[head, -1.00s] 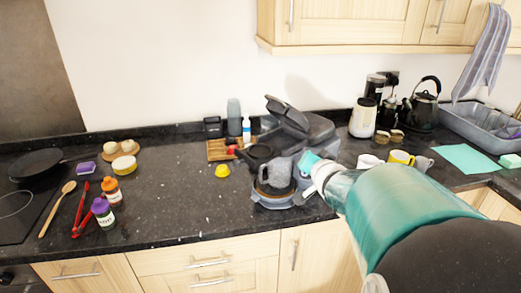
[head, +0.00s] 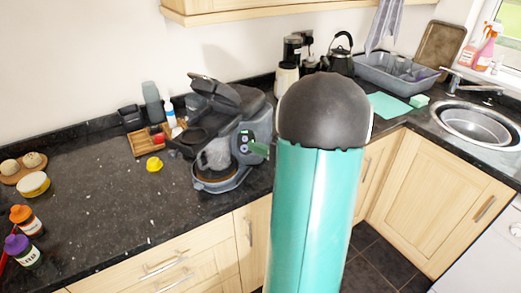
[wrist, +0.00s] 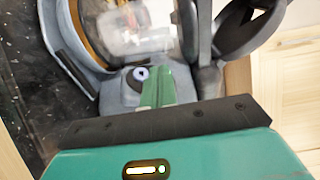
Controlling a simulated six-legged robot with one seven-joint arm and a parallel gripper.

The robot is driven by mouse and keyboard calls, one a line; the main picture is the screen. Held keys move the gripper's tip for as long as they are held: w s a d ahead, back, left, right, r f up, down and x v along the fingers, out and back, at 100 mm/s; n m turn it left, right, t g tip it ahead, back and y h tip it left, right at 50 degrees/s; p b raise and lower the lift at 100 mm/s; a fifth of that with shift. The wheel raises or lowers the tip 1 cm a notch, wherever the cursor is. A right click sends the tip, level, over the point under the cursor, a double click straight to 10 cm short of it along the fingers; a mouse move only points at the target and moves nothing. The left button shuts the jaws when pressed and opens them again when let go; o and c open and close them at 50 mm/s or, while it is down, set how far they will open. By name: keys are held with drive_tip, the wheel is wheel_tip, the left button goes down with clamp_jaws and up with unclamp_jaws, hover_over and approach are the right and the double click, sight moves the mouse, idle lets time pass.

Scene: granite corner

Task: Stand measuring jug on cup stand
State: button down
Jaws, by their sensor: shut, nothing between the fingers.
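The clear, greyish measuring jug (head: 214,155) is at the front of the grey coffee machine, over the round cup stand (head: 222,184). The jug looks upright, but its base is hard to make out. In the wrist view the jug (wrist: 135,28) is at the top, with the stand's brown and grey rim (wrist: 82,60) to its left. My gripper (head: 257,148) is at the machine's right front side, just right of the jug. Its green fingers (wrist: 158,84) are shut with nothing between them, close to the jug. My arm hides part of the counter.
The coffee machine (head: 225,105) rises behind the jug with its lid up. A yellow cup-like thing (head: 154,164) and a wooden tray (head: 145,142) are to its left. A kettle (head: 341,58) stands behind my arm. The left counter has free room.

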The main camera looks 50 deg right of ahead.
sight(241, 143)
drive_tip(key=w, duration=0.2)
drive_tip(key=w+a, duration=0.1)
drive_tip(key=w, duration=0.2)
drive_tip(key=shift+w, duration=0.1)
drive_tip(key=shift+w+a, duration=0.1)
drive_tip(key=shift+w+a, duration=0.65)
drive_tip(key=shift+a, duration=0.35)
drive_tip(key=shift+s, duration=0.15)
